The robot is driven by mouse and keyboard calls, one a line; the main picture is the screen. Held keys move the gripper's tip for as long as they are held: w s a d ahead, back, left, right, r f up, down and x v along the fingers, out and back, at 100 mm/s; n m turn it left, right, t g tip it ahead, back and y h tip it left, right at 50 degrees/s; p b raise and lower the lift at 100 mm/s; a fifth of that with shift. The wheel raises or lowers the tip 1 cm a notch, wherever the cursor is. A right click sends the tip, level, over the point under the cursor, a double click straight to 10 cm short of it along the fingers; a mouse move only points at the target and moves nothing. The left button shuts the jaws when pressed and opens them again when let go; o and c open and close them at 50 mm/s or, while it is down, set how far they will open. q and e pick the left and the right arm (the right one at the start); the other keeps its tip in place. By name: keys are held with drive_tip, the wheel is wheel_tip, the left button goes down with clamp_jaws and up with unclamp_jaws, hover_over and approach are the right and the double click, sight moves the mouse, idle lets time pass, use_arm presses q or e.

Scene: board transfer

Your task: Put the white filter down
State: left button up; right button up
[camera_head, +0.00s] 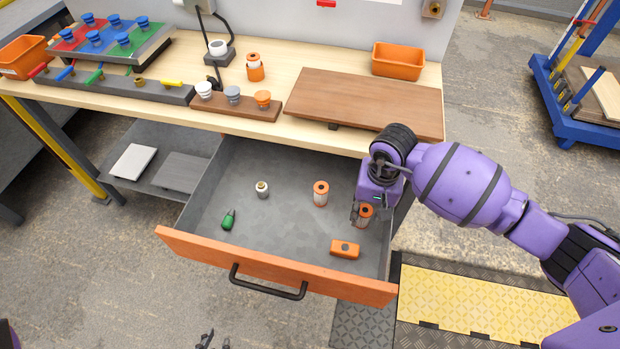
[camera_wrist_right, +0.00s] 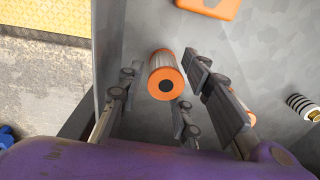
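A white filter with orange ends (camera_head: 366,215) stands in the right part of the open drawer (camera_head: 275,255). My right gripper (camera_head: 363,208) is over it, and the arm partly hides it. In the right wrist view the filter (camera_wrist_right: 166,78) is between the spread fingers, with visible gaps on both sides, so the gripper is open. A similar orange and white filter (camera_head: 321,193) stands farther left in the drawer. Another (camera_head: 255,67) stands on the table. My left gripper (camera_head: 216,342) barely shows at the bottom edge, its dark tips apart.
The drawer also holds an orange block (camera_head: 345,249), a green item (camera_head: 229,219) and a small metal-topped jar (camera_head: 262,189). The drawer's right wall is close to my right gripper. A brown board (camera_head: 365,100) and an orange bin (camera_head: 398,61) are on the table (camera_head: 285,63).

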sight(370, 211)
idle(0.3)
drive_tip(key=shift+r, duration=0.35)
drive_tip(key=r, duration=1.1)
drive_tip(key=shift+s+d+r, duration=0.1)
drive_tip(key=shift+d+r, duration=0.1)
drive_tip(key=shift+r, duration=0.1)
